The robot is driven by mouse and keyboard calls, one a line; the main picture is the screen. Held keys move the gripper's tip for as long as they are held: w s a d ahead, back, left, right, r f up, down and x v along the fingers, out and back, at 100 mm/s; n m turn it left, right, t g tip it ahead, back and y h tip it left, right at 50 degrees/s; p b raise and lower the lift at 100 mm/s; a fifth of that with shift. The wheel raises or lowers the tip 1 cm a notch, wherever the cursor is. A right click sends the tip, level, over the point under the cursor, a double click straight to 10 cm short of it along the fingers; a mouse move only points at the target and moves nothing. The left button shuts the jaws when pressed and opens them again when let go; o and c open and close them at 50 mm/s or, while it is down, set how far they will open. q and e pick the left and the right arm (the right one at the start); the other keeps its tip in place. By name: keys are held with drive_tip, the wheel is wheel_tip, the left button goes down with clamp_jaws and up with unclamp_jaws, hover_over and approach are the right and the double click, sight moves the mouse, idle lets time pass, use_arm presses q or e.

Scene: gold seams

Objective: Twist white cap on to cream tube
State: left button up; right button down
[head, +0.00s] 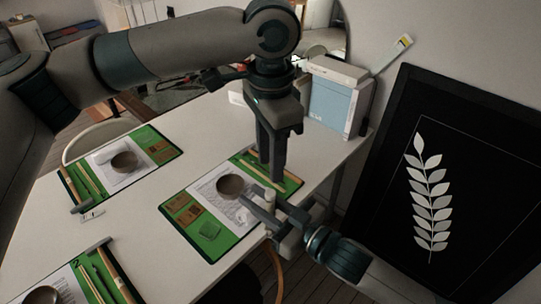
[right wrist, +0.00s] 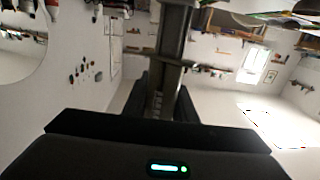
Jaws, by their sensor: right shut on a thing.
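The cream tube (head: 270,197) stands roughly upright, low at the right of the near green mat, between the fingers of my right gripper (head: 262,209). That gripper is shut on it, reaching in from the lower right. My left gripper (head: 272,174) points down directly above the tube, its fingertips close over the tube's top. I cannot make out the white cap; the left fingers may hide it, and I cannot tell whether they hold anything. In the right wrist view dark gripper parts fill the middle, and neither tube nor cap can be told apart.
The white table (head: 150,205) carries several green mats with bowls, papers and sticks. A dark bowl (head: 230,187) sits just left of the grippers. A light blue box (head: 330,104) stands at the back right corner. A black panel with a white leaf (head: 390,190) leans at right.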

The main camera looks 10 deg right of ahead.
sight(271, 192)
use_arm(q)
drive_tip(key=shift+f, duration=3.9)
clamp_jaws()
drive_tip(key=shift+o, duration=0.5)
unclamp_jaws()
drive_tip(key=shift+r, duration=0.1)
wheel_tip(271, 192, up, 12)
